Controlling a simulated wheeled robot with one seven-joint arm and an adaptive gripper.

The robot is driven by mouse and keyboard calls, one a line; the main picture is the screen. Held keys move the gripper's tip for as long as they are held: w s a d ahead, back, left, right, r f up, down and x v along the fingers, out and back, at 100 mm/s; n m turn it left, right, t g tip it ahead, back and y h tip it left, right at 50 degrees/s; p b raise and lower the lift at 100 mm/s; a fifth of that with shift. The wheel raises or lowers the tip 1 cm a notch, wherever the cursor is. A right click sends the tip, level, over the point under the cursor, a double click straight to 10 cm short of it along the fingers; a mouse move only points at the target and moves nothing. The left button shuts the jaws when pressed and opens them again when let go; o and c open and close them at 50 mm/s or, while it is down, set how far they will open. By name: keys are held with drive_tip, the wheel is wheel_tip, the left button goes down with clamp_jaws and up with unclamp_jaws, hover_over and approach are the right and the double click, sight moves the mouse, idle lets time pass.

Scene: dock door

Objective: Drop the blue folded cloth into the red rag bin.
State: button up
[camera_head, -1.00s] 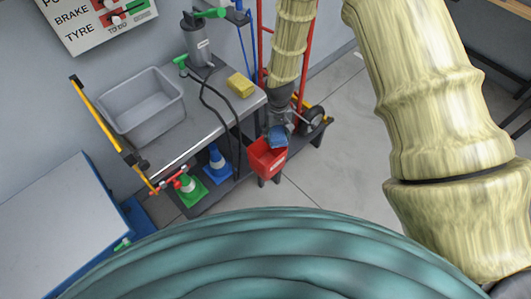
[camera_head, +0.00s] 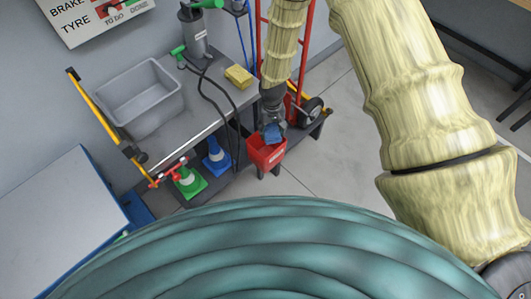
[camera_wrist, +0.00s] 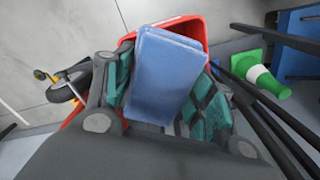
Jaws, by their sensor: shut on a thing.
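The blue folded cloth (camera_head: 272,133) is at the mouth of the red rag bin (camera_head: 267,156) in the head view. My gripper (camera_head: 271,118) is above the bin, pointing down, and is shut on the cloth. In the wrist view the cloth (camera_wrist: 165,75) sits between the two fingers of my gripper (camera_wrist: 165,95). The red bin's rim (camera_wrist: 185,28) shows behind and around the cloth. The bin's inside is mostly hidden by the cloth and my fingers. I cannot tell how far the cloth reaches below the rim.
A grey workbench (camera_head: 190,125) with a grey tub (camera_head: 140,100) and yellow sponge (camera_head: 239,77) stands left of the bin. Green (camera_head: 188,182) and blue (camera_head: 215,157) cones are below. A red hand truck (camera_head: 306,105) is behind.

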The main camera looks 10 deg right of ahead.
drive_tip(key=shift+f, duration=0.65)
drive_tip(key=o, duration=1.1)
drive_tip(key=shift+c, duration=0.2)
wheel_tip(320, 180, up, 12)
drive_tip(key=s+d+f+y, duration=0.1)
drive_tip(key=s+d+f, duration=0.2)
drive_tip(key=s+f, duration=1.05)
drive_tip(key=s+d+f, duration=0.1)
drive_tip(key=s+d, duration=0.2)
drive_tip(key=s, duration=0.8)
drive_tip(key=s+d+f+h, duration=0.1)
drive_tip(key=s+d, duration=0.2)
drive_tip(key=s, duration=0.8)
drive_tip(key=shift+f+m, duration=0.2)
drive_tip(key=shift+m, duration=0.1)
